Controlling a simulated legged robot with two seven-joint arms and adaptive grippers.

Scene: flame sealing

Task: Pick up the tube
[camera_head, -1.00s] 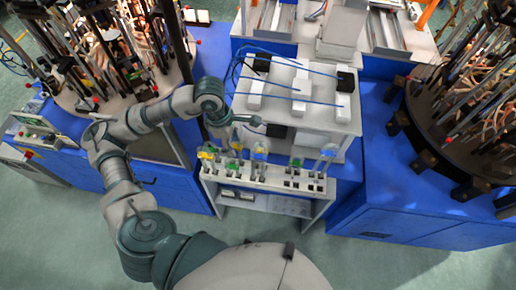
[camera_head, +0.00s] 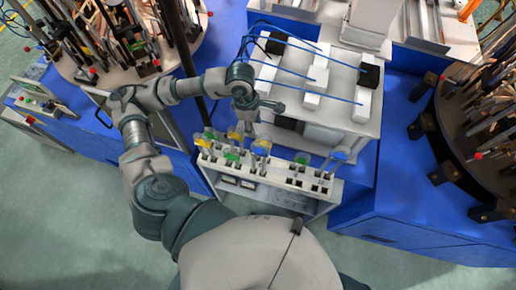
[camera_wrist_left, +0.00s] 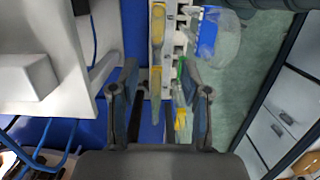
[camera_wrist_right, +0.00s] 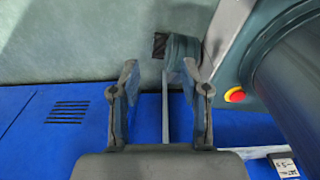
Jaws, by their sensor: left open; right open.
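Several glass tubes with yellow, green and blue marks stand in a white rack (camera_head: 270,183). My left gripper (camera_head: 258,108) is open just behind the tubes at the rack's left half. In the left wrist view, a yellow-marked tube (camera_wrist_left: 157,60) lies in line with the gap between the open jaws (camera_wrist_left: 160,92). A tube with green and yellow marks (camera_wrist_left: 181,115) shows beside the right finger. I cannot tell how far either is from the fingers. A blue-marked vessel (camera_wrist_left: 209,32) is farther right. My right gripper (camera_wrist_right: 160,78) is open and empty in its wrist view, away from the tubes.
A white table (camera_head: 325,85) with white blocks and blue cables stands right behind the rack. Round machines with many rods flank it at left (camera_head: 110,60) and right (camera_head: 440,150). Blue cabinets surround the rack, with green floor (camera_head: 60,215) in front.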

